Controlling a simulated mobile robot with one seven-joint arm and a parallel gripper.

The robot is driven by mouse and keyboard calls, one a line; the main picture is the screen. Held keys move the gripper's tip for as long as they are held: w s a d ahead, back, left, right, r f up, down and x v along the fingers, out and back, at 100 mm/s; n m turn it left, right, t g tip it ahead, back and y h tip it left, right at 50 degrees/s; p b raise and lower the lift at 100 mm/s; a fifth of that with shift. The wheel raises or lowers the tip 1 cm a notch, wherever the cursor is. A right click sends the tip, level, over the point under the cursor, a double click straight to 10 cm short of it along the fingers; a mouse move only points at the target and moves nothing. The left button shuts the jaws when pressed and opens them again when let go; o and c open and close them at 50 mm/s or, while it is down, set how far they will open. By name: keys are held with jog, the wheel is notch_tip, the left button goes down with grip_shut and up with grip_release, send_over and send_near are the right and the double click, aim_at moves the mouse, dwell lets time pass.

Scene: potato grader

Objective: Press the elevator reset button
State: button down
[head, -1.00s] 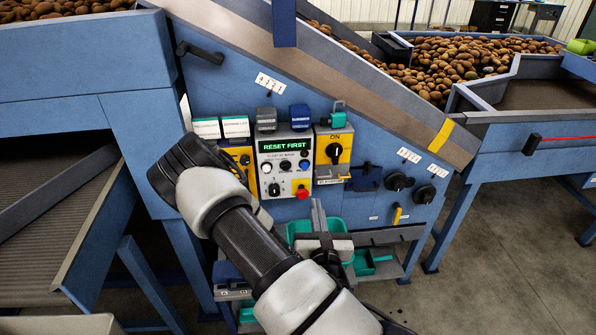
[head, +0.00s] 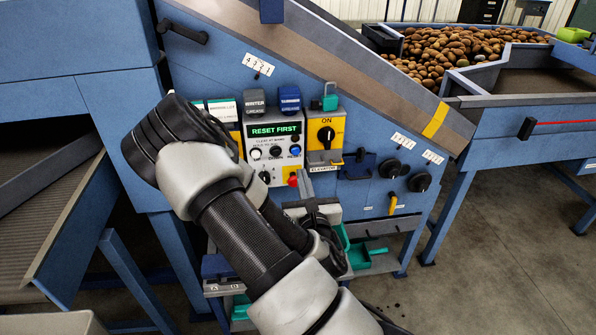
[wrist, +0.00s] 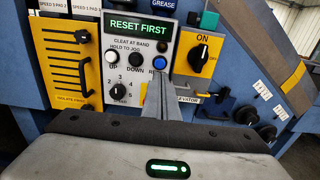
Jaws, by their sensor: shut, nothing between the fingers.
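The control panel (head: 250,133) is light grey with a lit green display reading "RESET FIRST" (wrist: 138,26). Below the display sit a white UP button (wrist: 111,58), a black DOWN button (wrist: 135,60) and a blue button (wrist: 161,62) with a partly hidden label starting "RE". The blue button also shows in the head view (head: 295,152). My gripper (head: 304,182) is shut and empty, below the blue button. In the wrist view its fingertips (wrist: 158,82) appear just under that button and cover part of its label. I cannot tell whether they touch the panel.
A red knob (head: 293,181) is partly hidden behind my gripper. A yellow ON switch plate (head: 338,133) with a black rotary switch is to the right. A numbered speed dial (wrist: 119,89) lies lower left. A yellow slider panel (wrist: 76,62) is farther left.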

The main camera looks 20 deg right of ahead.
aim_at(296, 152)
jog(key=b+x, duration=0.5)
jog(key=x, duration=0.2)
jog(key=shift+w+d+f, duration=0.1)
jog(key=shift+w, duration=0.1)
jog(key=shift+w+d, duration=0.1)
jog(key=shift+w, duration=0.45)
